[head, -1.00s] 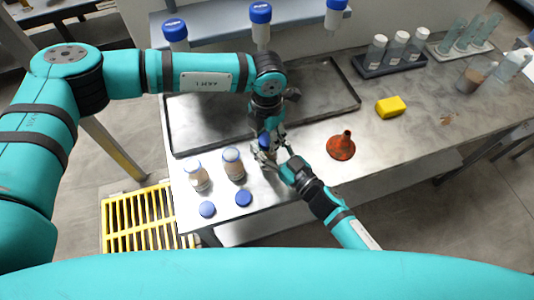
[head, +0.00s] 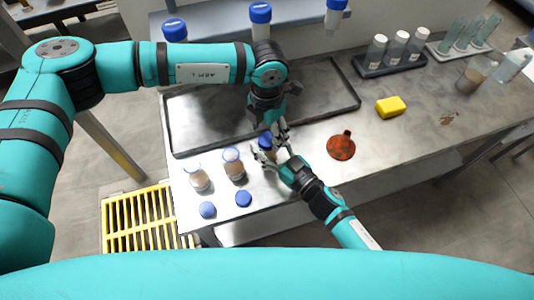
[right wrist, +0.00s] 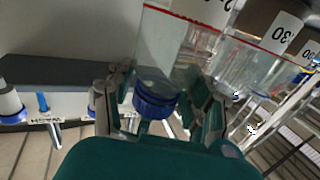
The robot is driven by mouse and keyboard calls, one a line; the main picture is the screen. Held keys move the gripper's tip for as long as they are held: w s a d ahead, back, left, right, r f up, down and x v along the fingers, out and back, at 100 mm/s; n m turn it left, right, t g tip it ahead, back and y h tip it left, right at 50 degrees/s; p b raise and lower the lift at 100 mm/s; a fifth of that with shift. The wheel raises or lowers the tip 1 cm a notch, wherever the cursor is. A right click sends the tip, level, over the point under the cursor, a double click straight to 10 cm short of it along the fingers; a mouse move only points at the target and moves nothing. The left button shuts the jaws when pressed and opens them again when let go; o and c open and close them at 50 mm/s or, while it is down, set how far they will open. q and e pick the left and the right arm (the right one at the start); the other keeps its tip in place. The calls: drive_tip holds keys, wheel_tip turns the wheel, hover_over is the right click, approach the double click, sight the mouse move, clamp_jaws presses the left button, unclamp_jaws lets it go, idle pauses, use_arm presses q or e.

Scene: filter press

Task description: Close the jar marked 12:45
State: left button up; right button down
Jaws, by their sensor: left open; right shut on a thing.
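A jar with a blue lid (head: 265,141) on top stands near the front edge of the bench. My right gripper (head: 266,156) is shut around this jar's side. The right wrist view shows the jar (right wrist: 165,50) between the fingers, with its blue lid (right wrist: 155,102); its label is cut off, so I cannot read the time. I cannot tell whether the lid is fully tight.
Two open jars with brown contents, one (head: 198,179) and another (head: 233,165), stand to the left. Two loose blue lids (head: 207,209) (head: 243,198) lie in front of them.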

use_arm(q)
wheel_tip(320, 180, up, 2)
drive_tip(key=shift+r, duration=0.1)
drive_tip(key=shift+c, duration=0.2)
drive_tip(key=shift+r+n, duration=1.6)
drive_tip(key=shift+r, duration=0.15)
drive_tip(key=shift+f, duration=4)
